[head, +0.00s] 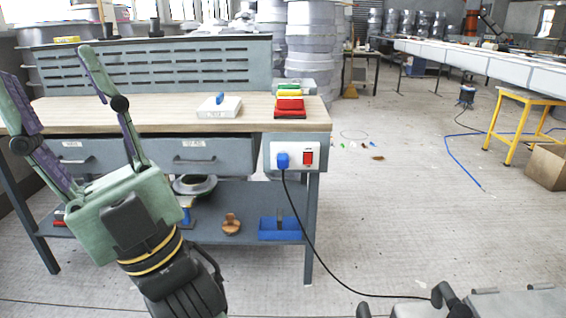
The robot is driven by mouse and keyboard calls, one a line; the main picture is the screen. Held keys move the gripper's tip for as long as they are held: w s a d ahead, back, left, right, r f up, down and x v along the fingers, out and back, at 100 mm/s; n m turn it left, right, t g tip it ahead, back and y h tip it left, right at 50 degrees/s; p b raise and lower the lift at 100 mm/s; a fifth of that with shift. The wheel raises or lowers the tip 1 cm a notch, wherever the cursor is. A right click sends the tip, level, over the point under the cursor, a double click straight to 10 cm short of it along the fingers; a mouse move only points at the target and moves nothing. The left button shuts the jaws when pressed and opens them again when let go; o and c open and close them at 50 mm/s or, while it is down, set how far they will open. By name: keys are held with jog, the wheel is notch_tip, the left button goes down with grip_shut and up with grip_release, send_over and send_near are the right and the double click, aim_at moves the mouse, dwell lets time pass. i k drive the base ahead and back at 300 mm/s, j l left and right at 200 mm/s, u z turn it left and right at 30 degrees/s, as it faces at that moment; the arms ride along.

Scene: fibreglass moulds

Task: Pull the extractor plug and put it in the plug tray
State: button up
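A blue plug (283,161) sits in the left part of a white socket panel (309,146) on the right end of the workbench's front. A black cable runs from it down to the floor and off to the right. A red switch (308,158) is beside it. A blue open tray (268,235), which may be the plug tray, stands on the lower shelf with a grey upright piece at it. My gripper (43,62), green with purple finger pads, is at the left, fingers spread wide and empty, pointing up in front of the bench, well left of the plug.
The workbench top (150,113) holds a white box (219,108) with a blue item and a stack of coloured trays (290,106). Drawers are left of the socket. A brown object (231,225) stands on the lower shelf. Floor right of the bench is mostly open.

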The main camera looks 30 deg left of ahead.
aim_at(282, 158)
jog(key=i+j+z, duration=0.2)
jog(key=j, duration=0.3)
jog(key=j+z, duration=0.25)
jog(key=j, duration=0.3)
jog(key=i+j+z, duration=0.2)
jog(key=j, duration=0.35)
jog(key=k, duration=0.1)
